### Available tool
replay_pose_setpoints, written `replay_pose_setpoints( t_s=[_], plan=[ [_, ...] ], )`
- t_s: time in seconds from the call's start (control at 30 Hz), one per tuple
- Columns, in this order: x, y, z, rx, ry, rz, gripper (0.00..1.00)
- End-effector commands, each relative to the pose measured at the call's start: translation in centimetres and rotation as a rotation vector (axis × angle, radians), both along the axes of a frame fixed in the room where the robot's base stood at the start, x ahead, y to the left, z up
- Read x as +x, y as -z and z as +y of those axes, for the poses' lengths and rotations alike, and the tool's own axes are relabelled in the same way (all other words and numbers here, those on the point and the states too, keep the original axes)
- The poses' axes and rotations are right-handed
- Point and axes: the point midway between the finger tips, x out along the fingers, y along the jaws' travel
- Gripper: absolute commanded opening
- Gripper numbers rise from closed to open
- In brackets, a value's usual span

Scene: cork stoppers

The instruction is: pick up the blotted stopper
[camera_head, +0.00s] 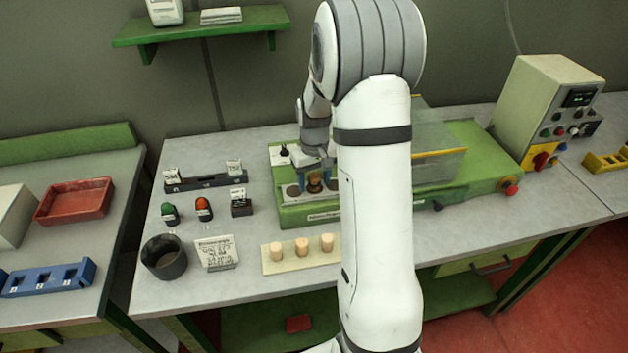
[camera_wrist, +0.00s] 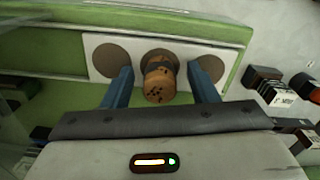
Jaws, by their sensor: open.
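The blotted stopper (camera_wrist: 158,78) is a brown cork with dark spots on its end. It stands on the middle disc of a white plate (camera_wrist: 110,43) on the green machine, and its spotted top faces the wrist camera. My gripper (camera_wrist: 165,80) is open, with one blue finger on each side of the stopper. A gap shows between the stopper and each finger. In the head view the stopper (camera_head: 314,182) shows small and dark between the fingers, partly hidden by my gripper (camera_head: 314,180).
The plate's discs beside the stopper, such as the left one (camera_wrist: 113,60), are empty. Three pale stoppers (camera_head: 302,247) stand on a cream strip in front of the green machine (camera_head: 310,215). A clear cover (camera_head: 440,150) stands right of my gripper. A dark cup (camera_head: 164,258) is at front left.

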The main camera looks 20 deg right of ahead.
Motion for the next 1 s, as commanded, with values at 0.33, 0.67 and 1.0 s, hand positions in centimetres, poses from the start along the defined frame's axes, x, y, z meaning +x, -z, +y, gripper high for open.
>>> replay_pose_setpoints(
  t_s=[0.33,0.67,1.0],
  plan=[
    [-0.01,-0.03,-0.04,0.000,0.001,0.000,0.34],
    [-0.02,-0.04,-0.07,0.000,0.001,0.000,0.07],
    [0.06,-0.84,-0.12,-0.001,0.002,-0.003,0.06]
  ],
)
